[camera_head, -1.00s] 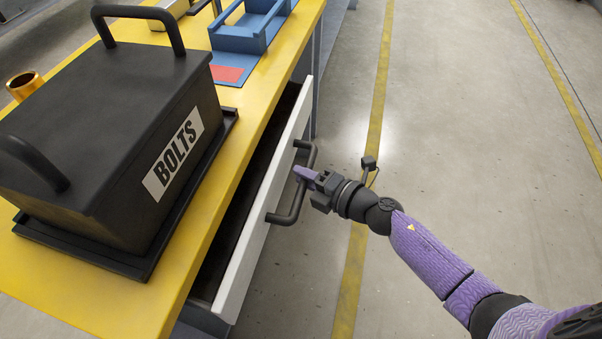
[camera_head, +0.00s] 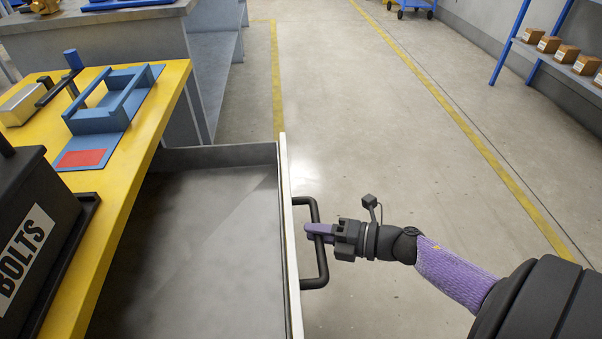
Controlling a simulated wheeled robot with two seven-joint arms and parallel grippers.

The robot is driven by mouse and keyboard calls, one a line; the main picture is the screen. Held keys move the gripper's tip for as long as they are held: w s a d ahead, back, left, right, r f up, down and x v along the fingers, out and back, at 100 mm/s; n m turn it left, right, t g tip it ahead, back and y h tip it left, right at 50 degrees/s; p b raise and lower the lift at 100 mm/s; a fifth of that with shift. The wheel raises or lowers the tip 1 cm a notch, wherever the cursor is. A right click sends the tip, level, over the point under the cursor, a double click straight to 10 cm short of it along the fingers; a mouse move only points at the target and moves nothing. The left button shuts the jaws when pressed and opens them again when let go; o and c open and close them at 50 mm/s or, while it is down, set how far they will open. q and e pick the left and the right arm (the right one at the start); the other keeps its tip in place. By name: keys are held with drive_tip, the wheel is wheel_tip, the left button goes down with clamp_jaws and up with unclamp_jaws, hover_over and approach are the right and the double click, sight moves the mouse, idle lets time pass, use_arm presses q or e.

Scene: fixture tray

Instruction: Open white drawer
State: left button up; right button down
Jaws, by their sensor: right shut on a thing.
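The white drawer (camera_head: 290,235) stands pulled well out from under the yellow workbench (camera_head: 140,140). Its grey inside floor (camera_head: 200,245) shows and looks empty. A dark bar handle (camera_head: 322,262) is fixed to the outside of the white front panel. My right gripper (camera_head: 318,231) comes in from the right and is shut on the handle near its middle, with its purple fingertips at the bar. My left gripper is not in view.
A black box marked BOLTS (camera_head: 30,235) sits in a black tray (camera_head: 68,260) on the bench. A blue fixture (camera_head: 105,115) and a red patch (camera_head: 82,158) lie further along. The concrete floor right of the drawer is clear. A shelf with small boxes (camera_head: 567,53) stands far right.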

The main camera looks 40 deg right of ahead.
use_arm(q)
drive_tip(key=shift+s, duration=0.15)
use_arm(e)
drive_tip(key=shift+s+d, duration=0.1)
drive_tip(key=shift+d, duration=0.05)
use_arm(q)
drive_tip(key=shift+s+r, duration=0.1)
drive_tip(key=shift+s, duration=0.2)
use_arm(e)
drive_tip(key=c, duration=0.5)
unclamp_jaws()
drive_tip(key=shift+c, duration=0.2)
drive_tip(key=shift+s+d, duration=0.1)
drive_tip(key=shift+s, duration=0.05)
use_arm(q)
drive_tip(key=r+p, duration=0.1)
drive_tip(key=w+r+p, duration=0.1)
drive_tip(key=p, duration=0.1)
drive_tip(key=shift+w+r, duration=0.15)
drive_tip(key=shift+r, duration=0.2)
use_arm(e)
drive_tip(key=v, duration=0.9)
drive_tip(key=shift+s+d, duration=0.2)
drive_tip(key=shift+s, duration=0.05)
